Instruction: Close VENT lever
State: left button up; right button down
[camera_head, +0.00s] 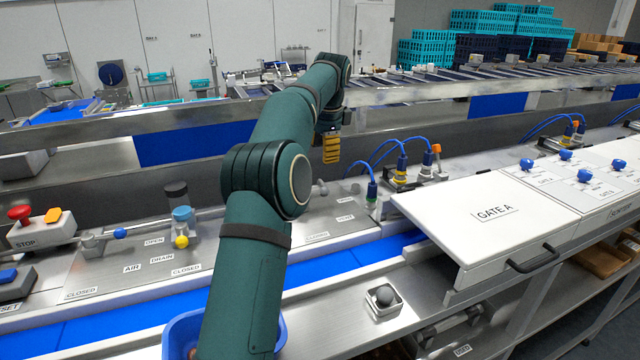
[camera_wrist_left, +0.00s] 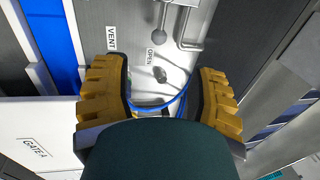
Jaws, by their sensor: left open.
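The VENT lever (camera_wrist_left: 159,37) shows in the left wrist view as a grey ball knob on a thin metal rod, near the OPEN label (camera_wrist_left: 150,60). The VENT label (camera_wrist_left: 112,40) lies to its left. In the head view the VENT label (camera_head: 345,217) is on the steel panel, right of my left arm, which hides part of the panel. My left gripper (camera_head: 332,148) has yellow fingers and hangs above and behind this panel. In the left wrist view its fingers (camera_wrist_left: 160,95) are spread and empty, with the knob beyond them. My right gripper is not in view.
Blue hoses (camera_head: 372,176) rise from fittings right of the panel. The white GATE A cover (camera_head: 485,215) stands further right. AIR and DRAIN controls (camera_head: 180,225) and a red stop button (camera_head: 19,213) are at the left. A metal rail (camera_head: 400,96) runs behind.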

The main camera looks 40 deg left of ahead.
aim_at(320, 191)
pick_arm(q)
jog(key=f, duration=0.4)
jog(key=a+f, duration=0.1)
jog(key=f, duration=0.4)
jog(key=w+a+f, duration=0.1)
jog(key=f, duration=0.3)
jog(key=shift+w+a+f, duration=0.1)
jog(key=shift+a+f, duration=0.05)
jog(key=shift+a, duration=0.05)
grip_shut()
